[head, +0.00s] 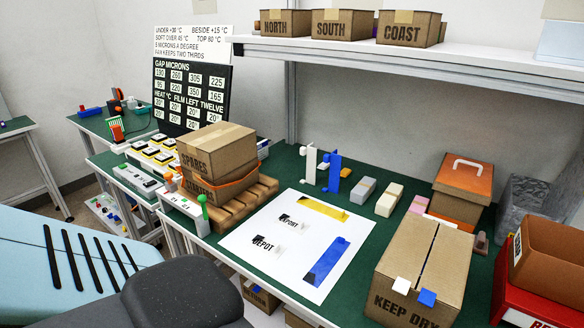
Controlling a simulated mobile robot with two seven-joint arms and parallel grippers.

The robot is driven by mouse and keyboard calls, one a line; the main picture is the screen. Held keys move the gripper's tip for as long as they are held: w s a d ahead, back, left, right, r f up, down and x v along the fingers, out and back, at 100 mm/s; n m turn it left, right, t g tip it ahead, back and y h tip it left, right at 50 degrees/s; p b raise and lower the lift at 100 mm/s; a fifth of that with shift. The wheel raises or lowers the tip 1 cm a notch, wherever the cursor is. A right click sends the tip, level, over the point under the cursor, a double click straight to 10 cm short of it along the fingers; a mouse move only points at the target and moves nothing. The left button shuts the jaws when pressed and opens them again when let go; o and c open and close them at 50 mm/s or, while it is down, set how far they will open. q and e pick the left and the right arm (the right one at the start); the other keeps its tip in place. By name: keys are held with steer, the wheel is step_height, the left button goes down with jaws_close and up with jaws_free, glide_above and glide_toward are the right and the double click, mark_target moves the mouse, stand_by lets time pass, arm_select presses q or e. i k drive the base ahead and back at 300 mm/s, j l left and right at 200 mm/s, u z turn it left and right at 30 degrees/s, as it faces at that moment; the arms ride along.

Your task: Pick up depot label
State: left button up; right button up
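The word DEPOT (263,243) shows in black on a white sheet (240,242) on the green table, with a small pale piece beside it. I cannot tell if the word is on a loose label or printed on the sheet. A second word, seemingly EXPORT (288,220), stands just behind it with a similar small piece. A yellow strip (322,208) and a blue strip (326,262) lie on the same sheet. Neither of my grippers is in view.
A KEEP DRY carton (425,265) stands right of the sheet. A SPARES box (215,148) sits stacked on a pallet (236,207) at left. White and blue upright pieces (321,168) stand behind the sheet. A shelf (420,52) with cartons overhangs the back.

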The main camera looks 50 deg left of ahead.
mark_target(271, 249)
steer(key=u, duration=1.65)
steer(key=l+z, duration=0.5)
steer(key=l, duration=0.1)
